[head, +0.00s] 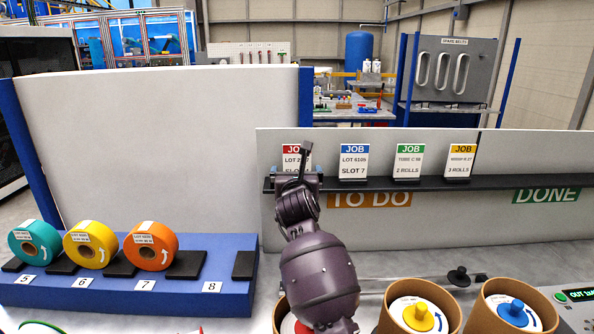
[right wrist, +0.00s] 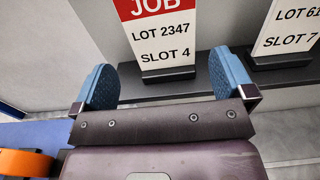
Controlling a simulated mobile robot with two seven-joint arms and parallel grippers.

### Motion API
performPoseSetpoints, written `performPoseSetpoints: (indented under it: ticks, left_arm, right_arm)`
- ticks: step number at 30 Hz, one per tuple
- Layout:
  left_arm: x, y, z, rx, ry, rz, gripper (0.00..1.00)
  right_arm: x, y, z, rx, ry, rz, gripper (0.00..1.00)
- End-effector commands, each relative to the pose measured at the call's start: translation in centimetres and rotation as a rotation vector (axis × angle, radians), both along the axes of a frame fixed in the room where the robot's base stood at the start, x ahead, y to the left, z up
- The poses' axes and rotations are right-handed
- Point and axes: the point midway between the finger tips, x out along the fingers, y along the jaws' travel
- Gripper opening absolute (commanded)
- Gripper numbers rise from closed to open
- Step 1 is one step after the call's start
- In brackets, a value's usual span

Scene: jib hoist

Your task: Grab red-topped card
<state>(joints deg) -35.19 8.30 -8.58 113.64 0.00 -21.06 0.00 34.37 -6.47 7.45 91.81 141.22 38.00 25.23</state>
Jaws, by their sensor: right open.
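The red-topped card (head: 291,155) reads JOB, LOT 2347, SLOT 4 and stands upright at the left end of a black ledge. It also shows in the right wrist view (right wrist: 162,40), in a dark holder. My right gripper (head: 305,172) is in front of this card and covers part of it in the head view. In the right wrist view its blue fingers (right wrist: 165,84) are wide apart and empty, with the card beyond and between them. My left gripper is not in view.
Blue-topped (head: 354,162), green-topped (head: 408,161) and yellow-topped (head: 461,160) cards stand along the black ledge (head: 520,183). Coloured rolls (head: 91,245) sit on a blue rack (head: 215,288) at left. Drums with yellow and blue knobs stand at front right.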

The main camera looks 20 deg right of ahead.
Motion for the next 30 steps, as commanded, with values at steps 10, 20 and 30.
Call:
performPoseSetpoints:
  ticks: [10,20,30]
  left_arm:
    - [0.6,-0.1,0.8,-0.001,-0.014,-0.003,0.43]
    - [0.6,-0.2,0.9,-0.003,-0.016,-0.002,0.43]
    - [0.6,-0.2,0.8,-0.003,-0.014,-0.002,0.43]
  right_arm:
    - [2.4,-0.9,0.1,-0.003,0.000,-0.001,1.00]
    - [5.4,-1.9,0.0,-0.001,-0.001,0.000,1.00]
    - [5.5,-1.9,0.0,-0.001,-0.002,0.000,0.92]
